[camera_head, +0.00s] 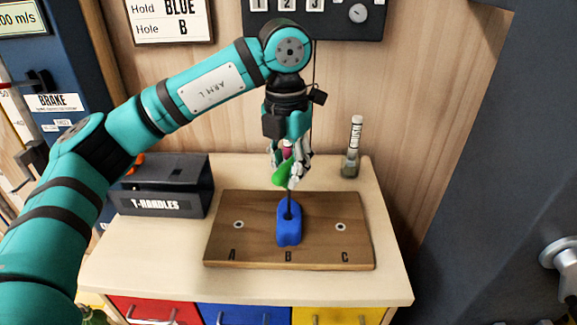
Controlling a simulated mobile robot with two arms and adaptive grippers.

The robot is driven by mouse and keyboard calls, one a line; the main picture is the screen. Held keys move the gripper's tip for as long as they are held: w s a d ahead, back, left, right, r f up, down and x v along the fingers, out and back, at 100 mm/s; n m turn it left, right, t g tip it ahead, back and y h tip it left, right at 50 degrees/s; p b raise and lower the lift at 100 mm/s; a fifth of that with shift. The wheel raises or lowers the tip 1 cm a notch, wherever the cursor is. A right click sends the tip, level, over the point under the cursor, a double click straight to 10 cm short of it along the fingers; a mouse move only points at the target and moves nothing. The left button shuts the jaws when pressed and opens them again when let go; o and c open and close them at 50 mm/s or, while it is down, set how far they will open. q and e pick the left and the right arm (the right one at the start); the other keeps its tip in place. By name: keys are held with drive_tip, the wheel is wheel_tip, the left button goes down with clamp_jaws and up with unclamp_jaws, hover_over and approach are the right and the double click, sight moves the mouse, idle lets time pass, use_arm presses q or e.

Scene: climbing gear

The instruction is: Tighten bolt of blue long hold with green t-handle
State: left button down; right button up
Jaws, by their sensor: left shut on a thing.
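The blue long hold (289,232) sits on the wooden board (250,256) at the middle position, above the letter B. The green t-handle (281,175) stands over the hold, its dark shaft running down to the hold's top. The bolt is hidden at the shaft's lower end. My left gripper (290,172) is shut on the green t-handle above the hold and points down. My right gripper does not show.
A dark box marked T-HANDLES (165,188) stands at the left of the tabletop. A brush (353,148) stands upright at the back right. The board has bare holes at A (239,225) and C (340,227). A sign (170,15) reads Hold BLUE, Hole B.

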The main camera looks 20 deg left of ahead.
use_arm(q)
drive_tip(key=shift+f, duration=0.6)
drive_tip(key=m, duration=0.9)
drive_tip(key=shift+m, duration=0.3)
drive_tip(key=shift+r+p, duration=1.1)
drive_tip(key=shift+r, duration=0.45)
drive_tip(key=shift+w, duration=0.1)
drive_tip(key=n, duration=0.5)
drive_tip(key=shift+n, duration=0.3)
drive_tip(key=n, duration=0.4)
drive_tip(key=shift+b, duration=0.3)
